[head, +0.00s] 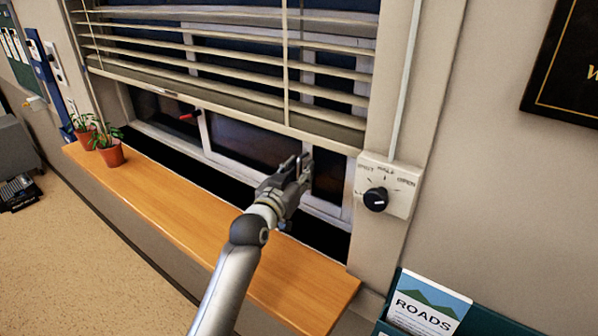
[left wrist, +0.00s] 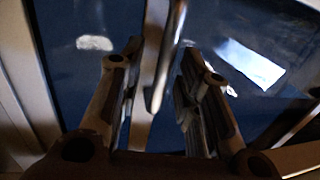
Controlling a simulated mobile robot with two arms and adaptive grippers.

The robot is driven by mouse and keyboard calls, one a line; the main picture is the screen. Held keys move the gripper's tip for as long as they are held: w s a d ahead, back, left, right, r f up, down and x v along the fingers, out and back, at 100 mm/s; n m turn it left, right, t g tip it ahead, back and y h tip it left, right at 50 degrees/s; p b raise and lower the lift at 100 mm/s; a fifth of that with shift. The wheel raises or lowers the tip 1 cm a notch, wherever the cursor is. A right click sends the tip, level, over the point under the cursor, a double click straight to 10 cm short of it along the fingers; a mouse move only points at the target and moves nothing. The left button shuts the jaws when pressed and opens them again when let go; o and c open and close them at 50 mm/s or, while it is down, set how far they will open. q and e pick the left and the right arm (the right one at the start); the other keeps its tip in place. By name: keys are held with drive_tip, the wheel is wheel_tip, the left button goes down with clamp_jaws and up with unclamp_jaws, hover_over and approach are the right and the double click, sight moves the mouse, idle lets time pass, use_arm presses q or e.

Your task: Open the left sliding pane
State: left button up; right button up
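The window's sliding panes show as dark glass in pale frames below the blind; the pane left of my gripper (head: 245,142) has a pale upright frame at each side. My left gripper (head: 298,168) is in front of the right upright of this pane. In the left wrist view its two fingers (left wrist: 163,58) are apart, with a metal handle bar (left wrist: 168,65) on an upright frame showing between them. I cannot tell if either finger touches the bar. The panes' upper parts are behind the blind. My right gripper is not in view.
A slatted blind (head: 240,103) hangs over the window's upper part. A wooden sill (head: 180,215) runs below, with potted plants (head: 111,155) at its left end. A dial box (head: 388,185) is on the wall at right. A small red part (head: 190,115) shows at the left pane.

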use_arm(q)
clamp_jaws()
